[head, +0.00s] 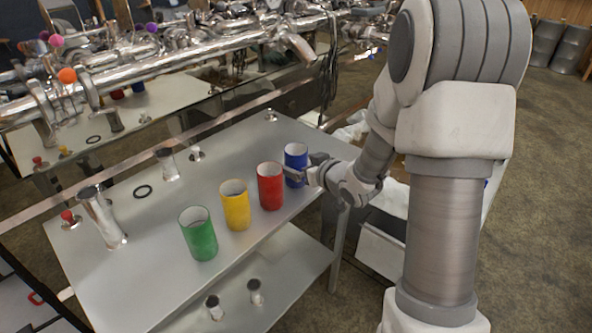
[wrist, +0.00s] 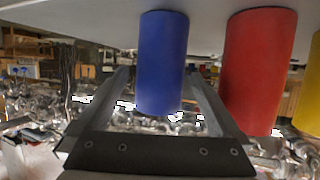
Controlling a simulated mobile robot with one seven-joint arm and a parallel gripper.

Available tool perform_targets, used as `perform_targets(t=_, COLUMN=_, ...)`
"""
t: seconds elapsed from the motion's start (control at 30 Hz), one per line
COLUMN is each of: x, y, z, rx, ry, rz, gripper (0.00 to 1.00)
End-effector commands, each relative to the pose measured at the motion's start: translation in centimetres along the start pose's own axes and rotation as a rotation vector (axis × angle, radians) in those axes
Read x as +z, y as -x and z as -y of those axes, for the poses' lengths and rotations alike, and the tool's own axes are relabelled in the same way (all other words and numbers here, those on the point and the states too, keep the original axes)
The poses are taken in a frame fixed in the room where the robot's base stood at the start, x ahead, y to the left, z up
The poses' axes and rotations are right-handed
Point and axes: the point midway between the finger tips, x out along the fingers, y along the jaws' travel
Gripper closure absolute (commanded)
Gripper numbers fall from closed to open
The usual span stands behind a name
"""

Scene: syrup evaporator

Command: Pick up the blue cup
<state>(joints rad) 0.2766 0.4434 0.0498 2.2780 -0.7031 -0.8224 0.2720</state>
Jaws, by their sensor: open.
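The blue cup (head: 296,163) stands upright on the metal table (head: 150,243), at the right end of a row of cups. My gripper (head: 301,174) is beside it, open and empty, and hides part of its lower side. In the wrist view, which looks upside down, the blue cup (wrist: 162,62) appears between the two open fingers of my gripper (wrist: 161,76), with a visible gap on each side. I cannot tell how deep the cup sits between the fingertips.
A red cup (head: 270,186) stands close to the left of the blue cup, near one finger. A yellow cup (head: 235,205) and a green cup (head: 198,234) continue the row. Shiny pipes (head: 190,55) run behind the table. A lower shelf (head: 285,285) lies beneath.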

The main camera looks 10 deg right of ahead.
Motion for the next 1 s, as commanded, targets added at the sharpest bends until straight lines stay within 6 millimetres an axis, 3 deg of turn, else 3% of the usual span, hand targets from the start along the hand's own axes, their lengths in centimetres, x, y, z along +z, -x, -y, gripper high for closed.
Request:
perform_targets(t=0.4, x=-0.1, y=-4.9, z=0.1, rx=0.0, ry=0.001, rz=0.002, gripper=0.0)
perform_targets(t=0.7, x=-0.2, y=-5.3, z=0.0, rx=0.001, ry=0.001, rz=0.001, gripper=0.0)
perform_targets(t=1.0, x=-0.2, y=-5.3, z=0.0, rx=0.001, ry=0.001, rz=0.001, gripper=0.54)
